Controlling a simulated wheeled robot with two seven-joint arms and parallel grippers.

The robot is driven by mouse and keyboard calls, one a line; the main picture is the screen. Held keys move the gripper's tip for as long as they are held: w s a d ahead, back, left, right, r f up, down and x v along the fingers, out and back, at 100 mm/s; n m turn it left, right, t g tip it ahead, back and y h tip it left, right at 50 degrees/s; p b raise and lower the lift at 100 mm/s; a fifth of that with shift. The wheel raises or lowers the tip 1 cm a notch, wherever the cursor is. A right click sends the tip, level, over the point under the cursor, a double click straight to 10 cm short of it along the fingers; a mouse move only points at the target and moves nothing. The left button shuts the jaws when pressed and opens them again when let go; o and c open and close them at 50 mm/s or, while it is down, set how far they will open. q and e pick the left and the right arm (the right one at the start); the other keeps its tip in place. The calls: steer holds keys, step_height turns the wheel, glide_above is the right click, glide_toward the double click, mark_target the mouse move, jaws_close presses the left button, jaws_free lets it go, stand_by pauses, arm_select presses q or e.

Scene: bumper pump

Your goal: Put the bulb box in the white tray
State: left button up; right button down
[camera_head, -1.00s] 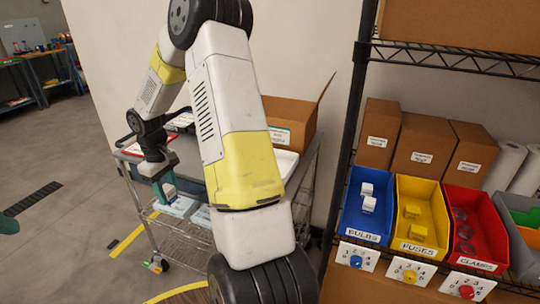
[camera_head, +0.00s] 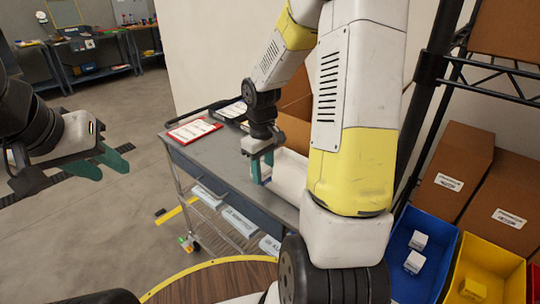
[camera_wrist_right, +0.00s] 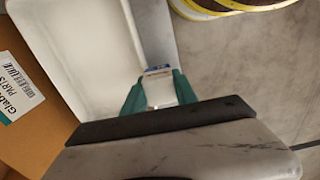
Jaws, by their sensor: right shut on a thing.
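The bulb box, white with a blue band (camera_head: 266,172), is between the teal fingers of my right gripper (camera_head: 262,166). In the right wrist view the box (camera_wrist_right: 160,90) is held at the tips of the shut right gripper (camera_wrist_right: 160,94). The white tray (camera_head: 291,176) is on the grey cart, partly hidden behind my right arm. In the wrist view the tray (camera_wrist_right: 75,50) lies left of the box, which is beside its right rim. My left gripper (camera_head: 118,163) is empty at the left, with its two teal fingers apart.
The grey cart (camera_head: 215,157) carries a red-framed sheet (camera_head: 194,130) and a cardboard box (camera_head: 295,100). A blue bin (camera_head: 418,268) with two white boxes and a yellow bin (camera_head: 490,265) are at the right. A black rack post (camera_head: 428,80) stands near my right arm.

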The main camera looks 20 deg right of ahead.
glide_above(280, 173)
steer(key=shift+s+f, duration=0.1)
steer(key=shift+f, duration=0.4)
steer(key=shift+d+f, duration=0.15)
steer(key=shift+f, duration=1.65)
steer(key=c, duration=1)
jaws_free()
steer(key=shift+f, duration=0.15)
steer(key=shift+o, duration=0.2)
step_height(280, 173, up, 8)
